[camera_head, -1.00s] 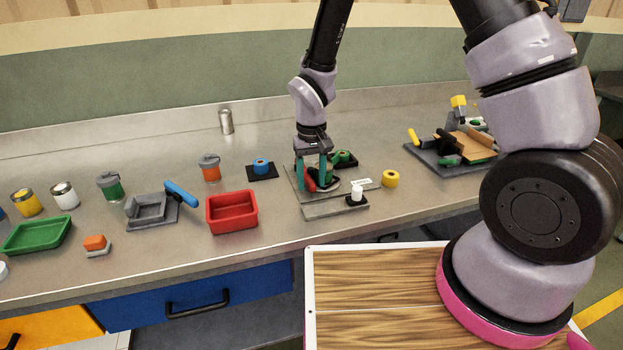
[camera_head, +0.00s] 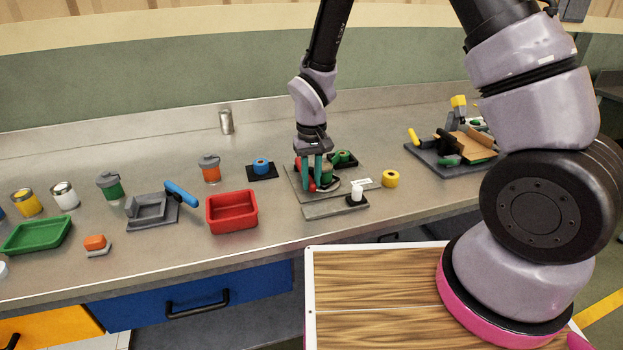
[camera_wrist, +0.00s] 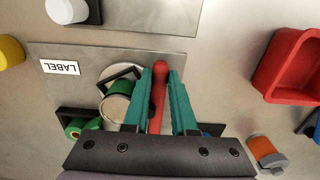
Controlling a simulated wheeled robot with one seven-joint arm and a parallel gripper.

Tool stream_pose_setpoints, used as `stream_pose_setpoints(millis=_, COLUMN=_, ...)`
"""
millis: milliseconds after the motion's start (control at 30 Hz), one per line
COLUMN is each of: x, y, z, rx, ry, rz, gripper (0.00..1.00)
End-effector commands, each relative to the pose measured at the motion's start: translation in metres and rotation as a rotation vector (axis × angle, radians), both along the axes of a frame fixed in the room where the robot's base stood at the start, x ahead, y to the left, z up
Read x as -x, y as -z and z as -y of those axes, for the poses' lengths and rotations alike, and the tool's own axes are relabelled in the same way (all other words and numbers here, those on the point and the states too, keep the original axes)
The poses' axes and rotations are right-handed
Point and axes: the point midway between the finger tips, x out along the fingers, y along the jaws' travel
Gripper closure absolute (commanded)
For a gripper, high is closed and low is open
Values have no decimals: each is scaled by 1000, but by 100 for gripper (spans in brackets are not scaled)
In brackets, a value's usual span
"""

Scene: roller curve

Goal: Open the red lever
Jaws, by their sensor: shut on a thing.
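The red lever (camera_wrist: 160,72) shows in the wrist view as a red bar with a rounded end, between the two teal fingers of my gripper (camera_wrist: 162,85). The fingers are shut on it. In the head view the lever (camera_head: 311,183) is mostly hidden by my gripper (camera_head: 313,186). The lever sits on a grey metal plate (camera_wrist: 192,8) on the bench. A green and pale cylinder (camera_wrist: 118,100) with a dark bracket stands beside it on the plate. A white label is on the plate too.
A red tray (camera_head: 232,212) lies left of the plate. A yellow roll (camera_head: 390,178) lies to its right, and a white knob (camera_head: 357,193) stands at its front. A green roll (camera_head: 343,157) is just behind. Bare bench lies in front of the red tray.

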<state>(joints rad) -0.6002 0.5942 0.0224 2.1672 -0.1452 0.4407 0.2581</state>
Motion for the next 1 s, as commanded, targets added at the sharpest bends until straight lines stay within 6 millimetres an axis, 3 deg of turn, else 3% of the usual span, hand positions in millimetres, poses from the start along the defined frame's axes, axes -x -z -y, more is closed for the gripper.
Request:
stream_pose_setpoints(millis=767, x=-1, y=-1, z=-1, rx=-1, ry=4, rz=2, gripper=100)
stream_pose_setpoints(millis=1000, x=2, y=-1, z=-9, rx=-1, ry=66, rz=2, gripper=100)
